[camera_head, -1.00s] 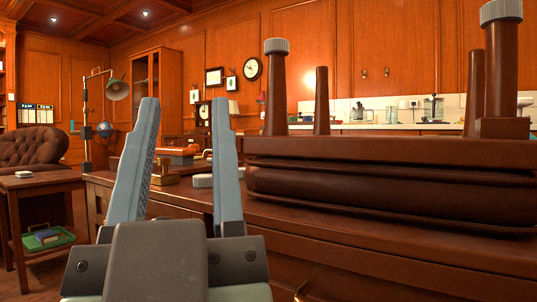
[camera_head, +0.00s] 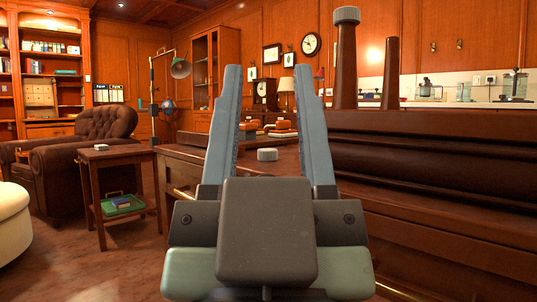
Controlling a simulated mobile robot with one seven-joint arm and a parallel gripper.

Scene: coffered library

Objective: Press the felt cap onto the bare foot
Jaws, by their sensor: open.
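A small pale grey round cap (camera_head: 267,154) lies on the desk top, seen between my fingers. My gripper (camera_head: 268,75) is open and empty, its two blue-grey fingers pointing up and away in front of the desk. An upturned brown piece of furniture (camera_head: 430,165) rests at the right with its legs up. Its nearer visible leg (camera_head: 346,65) has a grey cap on its end. The leg behind it (camera_head: 390,72) shows no cap on its end. The rest of this furniture is cut off by the right edge.
The wooden desk (camera_head: 190,160) spans the middle, with orange-topped items at its back. A side table (camera_head: 112,155) with a green tray (camera_head: 120,206) and a leather armchair (camera_head: 85,150) stand left. Open floor (camera_head: 90,260) lies at lower left.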

